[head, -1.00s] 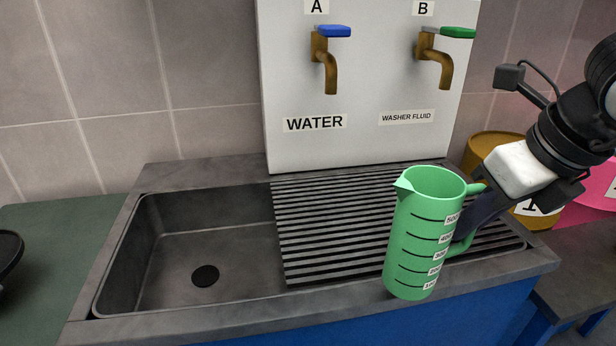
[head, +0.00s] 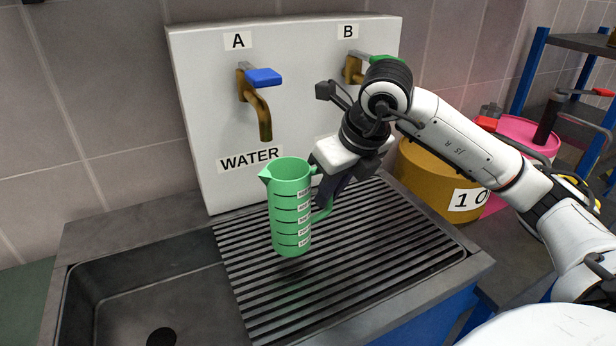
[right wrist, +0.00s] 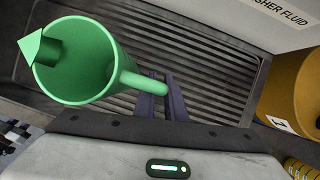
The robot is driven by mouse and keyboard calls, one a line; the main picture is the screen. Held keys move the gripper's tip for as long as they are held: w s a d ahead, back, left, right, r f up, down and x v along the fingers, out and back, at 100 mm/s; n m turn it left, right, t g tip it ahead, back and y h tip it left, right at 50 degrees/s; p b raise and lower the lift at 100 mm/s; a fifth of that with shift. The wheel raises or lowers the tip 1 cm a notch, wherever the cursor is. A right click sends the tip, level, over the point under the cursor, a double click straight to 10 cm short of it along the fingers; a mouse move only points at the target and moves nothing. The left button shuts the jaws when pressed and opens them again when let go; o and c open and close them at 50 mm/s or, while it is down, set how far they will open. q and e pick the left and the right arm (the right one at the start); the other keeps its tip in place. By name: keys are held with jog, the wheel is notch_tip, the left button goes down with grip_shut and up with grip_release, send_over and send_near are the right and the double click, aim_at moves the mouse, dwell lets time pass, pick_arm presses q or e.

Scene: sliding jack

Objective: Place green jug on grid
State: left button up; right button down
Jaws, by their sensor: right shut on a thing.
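The green jug (head: 289,212) with black level marks is upright in the head view, over the left part of the ribbed grid (head: 390,250). A shadow shows on the grid by its base, and I cannot tell for sure whether the base touches. My right gripper (head: 328,196) is shut on the jug's handle, to the right of the jug. In the right wrist view the jug (right wrist: 75,88) looks empty, its handle between the fingers (right wrist: 160,100). The grid (right wrist: 200,65) lies below. My left gripper is not in view.
The sink basin (head: 110,290) is left of the grid. Behind stands a white panel with tap A (head: 258,105), blue-handled, and tap B (head: 352,70), partly hidden by my arm. A yellow drum (head: 430,180) stands to the right.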

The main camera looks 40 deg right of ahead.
jog(key=shift+w+d+f+p, duration=0.1)
jog(key=shift+w+f+p, duration=0.1)
jog(key=shift+w+f, duration=0.65)
jog(key=shift+w+a+f+p, duration=0.1)
jog(key=shift+w+f+p, duration=0.2)
jog(key=shift+w, duration=0.9)
jog(key=shift+w+d+f+p, duration=0.15)
jog(key=shift+w+f, duration=0.5)
jog(key=shift+w, duration=0.4)
jog(key=shift+f, duration=0.15)
jog(key=c, duration=1.8)
grip_release()
jog(key=v, duration=1.2)
